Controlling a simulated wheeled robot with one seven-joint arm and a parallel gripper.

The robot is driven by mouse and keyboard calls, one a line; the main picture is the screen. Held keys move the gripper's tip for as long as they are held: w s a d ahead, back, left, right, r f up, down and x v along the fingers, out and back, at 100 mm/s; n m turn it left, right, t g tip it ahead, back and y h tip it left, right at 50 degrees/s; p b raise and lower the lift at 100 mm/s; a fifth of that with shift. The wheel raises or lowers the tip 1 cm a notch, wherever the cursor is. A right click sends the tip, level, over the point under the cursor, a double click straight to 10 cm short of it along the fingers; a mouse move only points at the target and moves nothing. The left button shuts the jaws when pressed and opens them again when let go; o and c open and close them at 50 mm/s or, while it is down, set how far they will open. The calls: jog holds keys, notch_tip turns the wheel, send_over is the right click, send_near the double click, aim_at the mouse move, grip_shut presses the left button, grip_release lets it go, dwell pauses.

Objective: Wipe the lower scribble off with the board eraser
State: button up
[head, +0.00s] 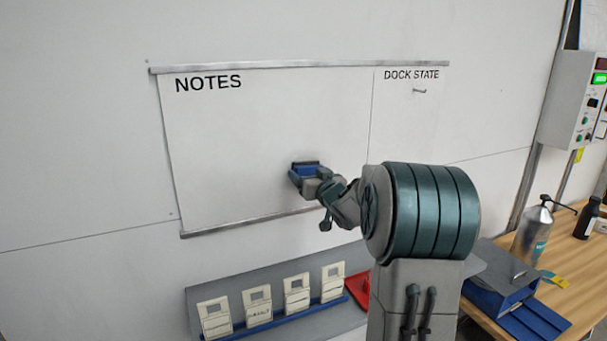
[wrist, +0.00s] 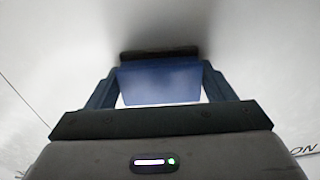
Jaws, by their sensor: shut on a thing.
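The whiteboard (head: 230,140) hangs on the wall, with NOTES on its left part and DOCK STATE on its right part. My gripper (head: 312,180) is at the lower middle of the board, shut on the board eraser (head: 303,169). In the wrist view the eraser (wrist: 160,84) has a blue body between both fingers and a dark pad facing the board. The pad is at or very close to the board; I cannot tell if it touches. I see no lower scribble on the bare part of the board. My arm hides the board's lower right.
A short dark mark (head: 419,91) is under DOCK STATE. Below the board, a grey shelf (head: 225,285) holds several cream cards in a blue rail. A red object (head: 359,288) lies beside them. A wooden bench (head: 570,255) with a metal bottle (head: 532,232) is at right.

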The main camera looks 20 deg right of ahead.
aim_at(271, 177)
jog(key=shift+d+r, duration=0.1)
jog(key=shift+d, duration=0.5)
jog(key=shift+a+f+b, duration=0.2)
jog(key=shift+a+b, duration=0.45)
jog(key=shift+a, duration=0.3)
jog(key=shift+a+r+b, duration=0.1)
jog(key=shift+a+b, duration=1.65)
jog(key=shift+a, duration=1.1)
jog(key=shift+a+b, duration=1)
jog(key=shift+a, duration=0.25)
jog(key=shift+a+b, duration=0.35)
jog(key=shift+a, duration=0.25)
jog(key=shift+s+d, duration=0.1)
jog(key=shift+d, duration=0.05)
